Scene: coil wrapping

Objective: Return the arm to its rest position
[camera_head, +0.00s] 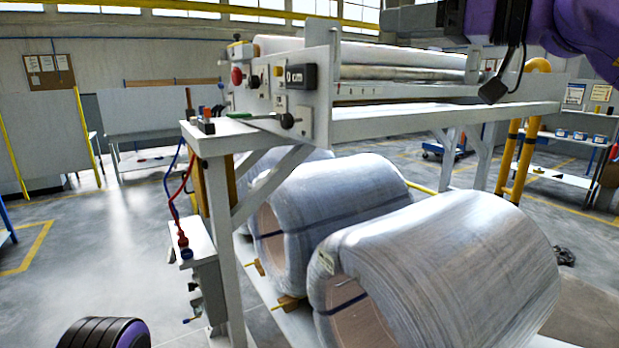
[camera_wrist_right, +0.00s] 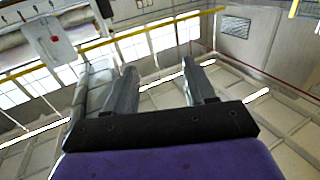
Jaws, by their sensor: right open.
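My right gripper (camera_head: 405,20) is at the top right of the head view, up beside the upper part of the wrapping machine (camera_head: 320,90). Its arm comes in purple from the right edge. In the right wrist view the right gripper (camera_wrist_right: 159,66) shows two grey fingers spread well apart, with nothing between them. Behind them are the ceiling and windows. My left gripper is not in view; only a dark ribbed part with purple, likely of my left arm, shows at the bottom left of the head view.
Large wrapped coils (camera_head: 450,270) lie under the machine's white table (camera_head: 440,118). A control panel with a red button (camera_head: 237,76) faces left. A yellow post (camera_head: 507,158) stands at the right. The floor (camera_head: 110,240) on the left is mostly clear.

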